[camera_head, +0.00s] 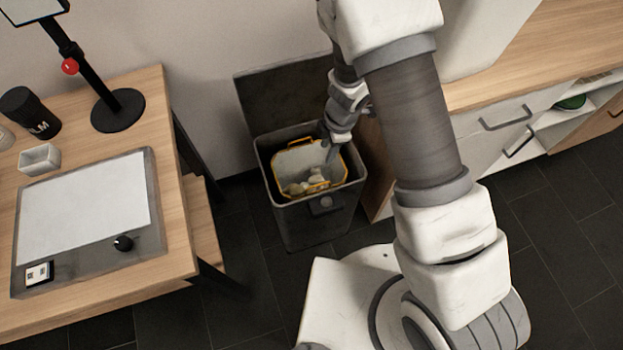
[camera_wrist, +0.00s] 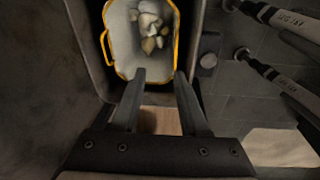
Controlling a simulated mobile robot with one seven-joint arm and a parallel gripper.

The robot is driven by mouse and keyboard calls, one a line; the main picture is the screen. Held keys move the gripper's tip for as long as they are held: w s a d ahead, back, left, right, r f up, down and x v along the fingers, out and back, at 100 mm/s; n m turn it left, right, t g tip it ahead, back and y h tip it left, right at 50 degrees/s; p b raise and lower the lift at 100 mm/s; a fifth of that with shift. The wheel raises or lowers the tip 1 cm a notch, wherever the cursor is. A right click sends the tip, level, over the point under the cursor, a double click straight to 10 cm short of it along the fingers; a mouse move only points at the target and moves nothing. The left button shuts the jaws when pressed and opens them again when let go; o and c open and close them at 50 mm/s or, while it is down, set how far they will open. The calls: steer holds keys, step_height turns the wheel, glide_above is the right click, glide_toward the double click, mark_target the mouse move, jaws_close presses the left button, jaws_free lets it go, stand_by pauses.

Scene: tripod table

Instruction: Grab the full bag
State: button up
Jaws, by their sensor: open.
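The full bag (camera_head: 296,160) is a pale liner with a yellow-orange rim and handles, holding several pale crumpled pieces. It sits inside a dark grey bin (camera_head: 305,222) on the floor. In the wrist view the bag (camera_wrist: 123,58) is at the top centre, with one yellow handle on its left side and the contents at its upper right. My gripper (camera_wrist: 158,78) is open, its two fingers reaching the bag's near rim in the picture. In the head view my gripper (camera_head: 331,147) is over the bin's right rear part. I cannot tell whether the fingers touch the bag.
The bin's dark lid (camera_head: 285,95) stands open against the wall. A wooden table (camera_head: 175,215) with a grey board, black cup and stand is on the left. A wooden-topped cabinet (camera_head: 540,55) with drawers is on the right. The dark tiled floor in front of the bin is partly clear.

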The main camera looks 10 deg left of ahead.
steer(key=n+g+b, duration=0.1)
glide_toward(319, 191)
steer(key=shift+h, duration=0.3)
steer(key=f+b, duration=0.2)
steer(key=a+f+b, duration=0.1)
steer(key=f+b, duration=0.1)
steer(key=shift+f, duration=0.2)
steer(key=f+b, duration=0.1)
steer(key=f, duration=0.1)
steer(key=f+b, duration=0.1)
steer(key=f, duration=0.1)
steer(key=f+b, duration=0.1)
steer(key=f, duration=0.1)
steer(key=shift+s+a+f, duration=0.15)
steer(key=shift+a+f, duration=0.05)
steer(key=shift+a, duration=0.15)
steer(key=shift+r, duration=0.1)
jaws_close()
stand_by(0.4)
